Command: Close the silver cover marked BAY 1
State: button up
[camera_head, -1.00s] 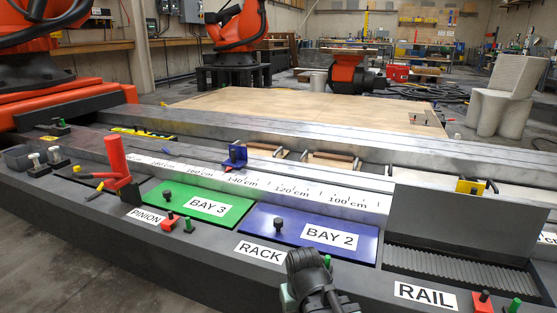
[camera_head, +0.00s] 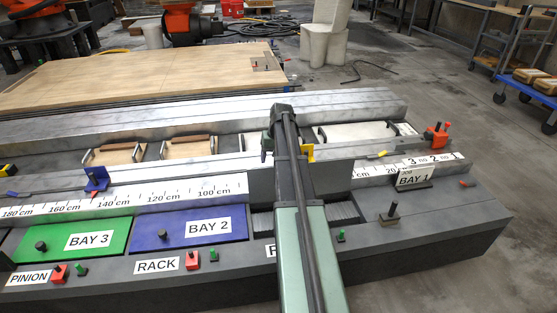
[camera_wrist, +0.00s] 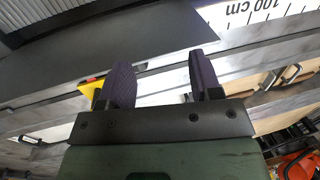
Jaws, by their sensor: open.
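The third bay from the left is open, with its grey metal cover (camera_head: 262,186) standing upright behind ribbed strips (camera_head: 345,211). The face I see carries no label. A white BAY 1 label (camera_head: 414,177) shows to the right, above a dark base. The cover also fills the upper left of the wrist view (camera_wrist: 130,40). My gripper (camera_wrist: 162,65) is open and empty, its two dark fingers apart beside the cover's edge, not visibly touching it. In the head view my arm crosses in front of the cover and hides its middle and my fingers.
The green BAY 3 cover (camera_head: 80,239) and blue BAY 2 cover (camera_head: 190,228) lie flat. A yellow block (camera_head: 307,153) sits behind the open cover. A dark knob (camera_head: 390,212) stands right of the bay. Red and green pegs line the front edge. A blue cart (camera_head: 535,92) stands far right.

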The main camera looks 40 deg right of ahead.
jog(key=w+d, duration=0.2)
jog(key=d, duration=0.7)
jog(key=shift+t+y, duration=0.3)
jog(key=b+x, duration=1)
jog(key=shift+s+a+f+b, duration=0.15)
jog(key=shift+a+f+b, duration=0.05)
jog(key=shift+a+b, duration=0.15)
jog(key=shift+r, duration=0.1)
grip_shut()
